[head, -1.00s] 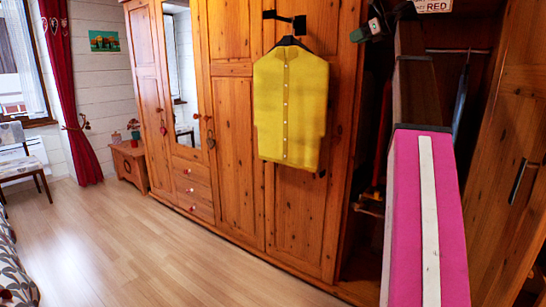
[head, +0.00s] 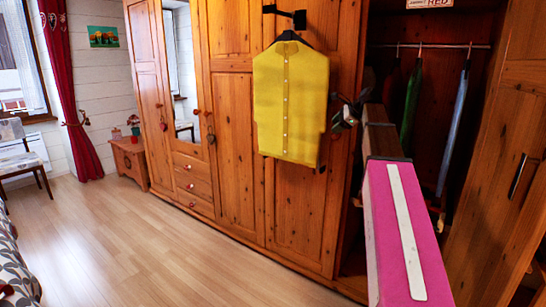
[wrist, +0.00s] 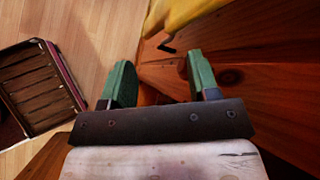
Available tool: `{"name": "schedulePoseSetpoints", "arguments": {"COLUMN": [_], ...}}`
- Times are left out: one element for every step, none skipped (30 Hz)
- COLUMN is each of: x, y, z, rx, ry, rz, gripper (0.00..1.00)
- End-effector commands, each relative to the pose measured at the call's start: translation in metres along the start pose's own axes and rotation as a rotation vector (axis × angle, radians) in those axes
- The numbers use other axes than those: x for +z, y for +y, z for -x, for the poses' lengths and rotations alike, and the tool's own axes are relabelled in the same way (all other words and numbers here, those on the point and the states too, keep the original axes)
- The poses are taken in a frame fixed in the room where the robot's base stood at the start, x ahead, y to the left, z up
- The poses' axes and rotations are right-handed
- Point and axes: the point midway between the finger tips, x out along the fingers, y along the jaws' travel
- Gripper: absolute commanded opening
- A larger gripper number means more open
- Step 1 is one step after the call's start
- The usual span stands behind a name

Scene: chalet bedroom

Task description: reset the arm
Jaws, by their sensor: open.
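My gripper (head: 345,116) is small in the head view, just right of the yellow garment's right edge, in front of the wardrobe opening. In the wrist view its two green fingers (wrist: 160,80) stand apart with nothing between them. My pink and white arm (head: 410,240) reaches up from the bottom right. The yellow garment (head: 290,105) hangs on a hanger from a dark hook (head: 298,18) on the wardrobe front. Part of it also shows at the top of the wrist view (wrist: 195,12). Whether the gripper touches it is unclear.
The open wardrobe (head: 425,65) has a rail with a green garment (head: 411,105) and a blue one (head: 453,130). A wooden door with a dark handle (head: 517,178) stands at the right. A slatted crate-like thing (wrist: 40,88) shows in the wrist view. The floor (head: 150,250) at left is clear.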

Motion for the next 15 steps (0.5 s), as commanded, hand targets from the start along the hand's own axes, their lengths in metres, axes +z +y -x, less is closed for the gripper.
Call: {"name": "schedulePoseSetpoints", "arguments": {"x": [-0.010,-0.015,-0.023,-0.028,-0.034,-0.041,-0.047,-0.052,-0.059,-0.065,-0.070,-0.077,-0.082,-0.087,-0.094], "y": [0.021,0.029,0.042,0.051,0.060,0.073,0.083,0.094,0.109,0.120,0.132,0.147,0.160,0.171,0.188], "z": [-0.018,-0.028,-0.041,-0.050,-0.059,-0.070,-0.080,-0.088,-0.100,-0.109,-0.117,-0.127,-0.136,-0.143,-0.152], "rx": [0.019,0.030,0.046,0.057,0.070,0.086,0.101,0.116,0.138,0.155,0.173,0.196,0.215,0.235,0.263], "ry": [0.020,0.032,0.049,0.061,0.073,0.088,0.100,0.111,0.125,0.136,0.146,0.160,0.168,0.177,0.186], "rz": [0.040,0.068,0.107,0.136,0.165,0.205,0.235,0.268,0.312,0.347,0.381,0.428,0.464,0.501,0.548], "gripper": [0.55,0.55,0.55,0.55,0.55,0.55,0.55,0.55,0.55,0.55,0.55,0.55,0.55,0.55,0.55]}}
